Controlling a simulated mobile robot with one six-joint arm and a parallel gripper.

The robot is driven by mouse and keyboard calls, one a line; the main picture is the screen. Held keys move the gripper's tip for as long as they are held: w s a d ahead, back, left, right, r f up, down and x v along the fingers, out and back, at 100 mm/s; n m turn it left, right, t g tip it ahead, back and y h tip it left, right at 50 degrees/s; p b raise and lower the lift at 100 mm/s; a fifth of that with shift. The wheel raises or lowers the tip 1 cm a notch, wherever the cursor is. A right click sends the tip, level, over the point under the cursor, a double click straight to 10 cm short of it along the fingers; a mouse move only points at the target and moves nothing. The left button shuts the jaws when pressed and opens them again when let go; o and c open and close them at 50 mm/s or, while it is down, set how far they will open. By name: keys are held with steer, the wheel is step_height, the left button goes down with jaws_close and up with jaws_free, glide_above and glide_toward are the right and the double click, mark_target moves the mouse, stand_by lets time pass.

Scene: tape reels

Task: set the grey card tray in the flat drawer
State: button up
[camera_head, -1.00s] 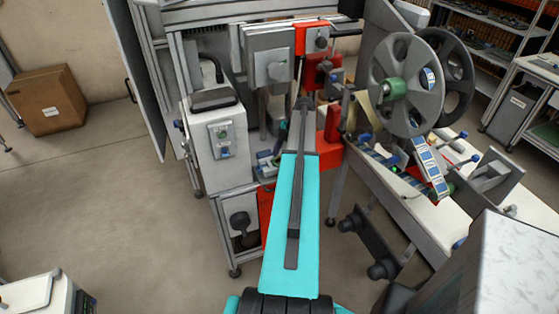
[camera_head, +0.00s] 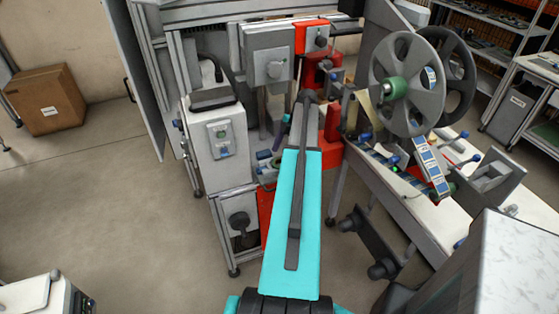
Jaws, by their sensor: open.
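My arm (camera_head: 291,220), a cyan link with a dark strip, reaches from the bottom centre up toward the machine. Its far end overlaps the red and grey machine parts. I cannot make out my gripper's fingers there; they appear hidden behind the arm or lost among the machine parts. I cannot pick out the grey card tray or the flat drawer in this view. Small blue and purple parts (camera_head: 268,162) show just left of the arm, too small to identify.
A grey reel (camera_head: 406,88) stands on the machine at right, above a sloped white table (camera_head: 400,200). A grey cabinet (camera_head: 218,145) is left of the arm. A cardboard box (camera_head: 48,100) sits on the floor at far left. The left floor (camera_head: 110,210) is mostly clear.

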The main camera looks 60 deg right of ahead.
steer(key=b+v, duration=0.2)
steer(key=v, duration=0.7)
steer(key=shift+r+b, duration=0.25)
steer(key=shift+b, duration=0.05)
steer(key=shift+d, duration=0.1)
stand_by(0.4)
